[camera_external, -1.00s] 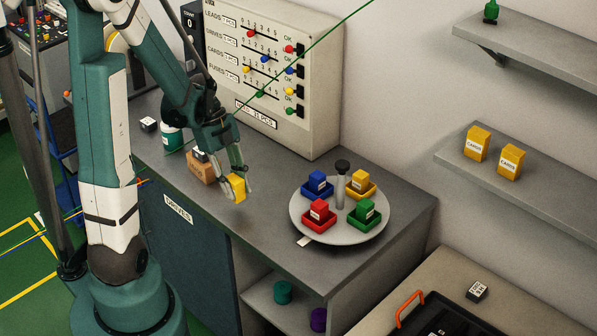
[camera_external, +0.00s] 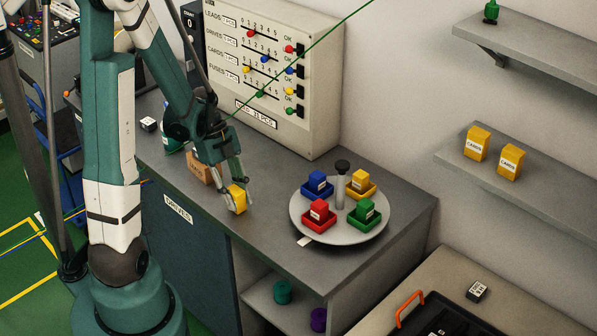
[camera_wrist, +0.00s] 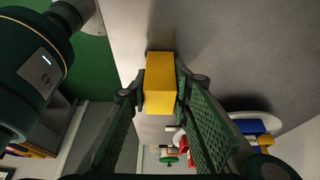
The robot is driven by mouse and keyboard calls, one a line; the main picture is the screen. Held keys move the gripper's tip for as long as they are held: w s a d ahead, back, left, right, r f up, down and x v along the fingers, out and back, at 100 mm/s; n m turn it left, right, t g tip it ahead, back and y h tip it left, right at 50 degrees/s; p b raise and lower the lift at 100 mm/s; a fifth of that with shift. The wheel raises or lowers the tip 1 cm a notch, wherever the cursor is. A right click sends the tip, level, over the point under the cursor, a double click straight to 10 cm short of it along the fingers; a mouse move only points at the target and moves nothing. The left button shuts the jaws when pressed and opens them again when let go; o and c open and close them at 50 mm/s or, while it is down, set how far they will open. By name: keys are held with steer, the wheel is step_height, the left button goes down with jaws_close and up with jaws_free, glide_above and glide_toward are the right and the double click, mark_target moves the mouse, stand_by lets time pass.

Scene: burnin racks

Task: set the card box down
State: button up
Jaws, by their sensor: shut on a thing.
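The card box (camera_external: 238,198) is a small yellow box near the front edge of the grey bench top, left of the round turntable. My gripper (camera_external: 236,200) is shut on it from above. In the wrist view the yellow box (camera_wrist: 159,83) sits between the two green finger pads of my gripper (camera_wrist: 157,92). The box is at or very close to the bench surface (camera_external: 270,230); I cannot tell if it touches. Its label side is not clear in the wrist view.
A round turntable (camera_external: 338,236) with blue, yellow, red and green trays stands to the right. A brown box (camera_external: 198,170) is behind my gripper. A panel with sliders (camera_external: 270,70) stands at the back. Two yellow CARDS boxes (camera_external: 477,144) sit on a wall shelf.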

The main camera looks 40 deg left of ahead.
steer(key=shift+f, duration=0.2)
steer(key=o, duration=0.9)
steer(key=shift+r, duration=0.25)
steer(key=shift+p+v, duration=0.7)
steer(key=shift+v, duration=5.25)
steer(key=shift+d, duration=0.1)
